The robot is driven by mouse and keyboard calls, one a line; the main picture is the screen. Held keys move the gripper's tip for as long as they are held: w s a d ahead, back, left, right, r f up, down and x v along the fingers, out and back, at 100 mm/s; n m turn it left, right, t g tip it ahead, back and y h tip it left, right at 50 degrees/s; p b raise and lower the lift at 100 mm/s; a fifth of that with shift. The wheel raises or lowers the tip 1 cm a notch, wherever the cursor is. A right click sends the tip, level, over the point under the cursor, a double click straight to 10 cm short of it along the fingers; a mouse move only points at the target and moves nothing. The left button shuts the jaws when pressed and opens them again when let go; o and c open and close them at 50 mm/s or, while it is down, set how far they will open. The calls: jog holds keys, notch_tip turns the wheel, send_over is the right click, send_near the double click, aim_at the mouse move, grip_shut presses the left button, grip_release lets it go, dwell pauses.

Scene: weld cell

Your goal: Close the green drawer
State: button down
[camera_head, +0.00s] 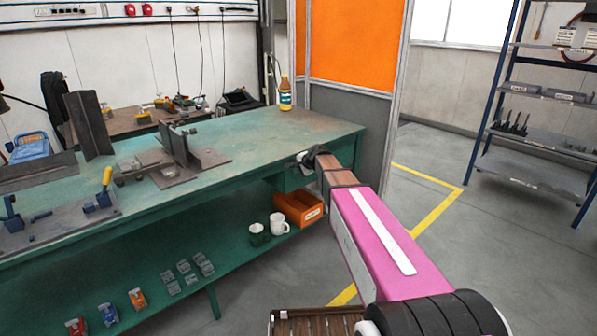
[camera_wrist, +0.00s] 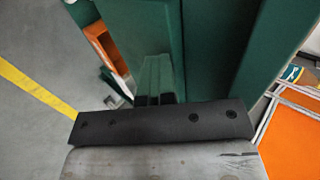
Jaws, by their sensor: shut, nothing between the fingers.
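The green drawer (camera_head: 289,180) is under the right end of the green workbench (camera_head: 255,135). My arm and gripper hide part of its front, and I cannot tell how far it stands open. My gripper (camera_head: 303,157) is at the bench's right end, close to the drawer front. In the wrist view my gripper (camera_wrist: 155,98) is shut and empty, pointing at green metal surfaces (camera_wrist: 145,30). I cannot tell whether the fingers touch the drawer.
A bottle (camera_head: 285,94) stands on the benchtop. A blue-framed rack (camera_head: 535,140) is at the right. The floor between is clear, with yellow lines.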

jog(key=s+d+f+v, duration=0.1)
jog(key=s+f+v, duration=0.1)
jog(key=v, duration=1.1)
jog(key=s+d+f+n+g+h, duration=0.3)
jog(key=s+f+n, duration=0.2)
jog(key=s+f, duration=0.5)
jog(key=s+d+f+n+g+h, duration=0.2)
jog(key=s+f, duration=0.8)
jog(key=s, duration=0.6)
jog(key=d+n+g, duration=0.1)
jog(key=n+g, duration=0.1)
jog(key=n, duration=0.1)
jog(key=shift+s+d+f+h, duration=0.2)
jog(key=shift+h, duration=0.2)
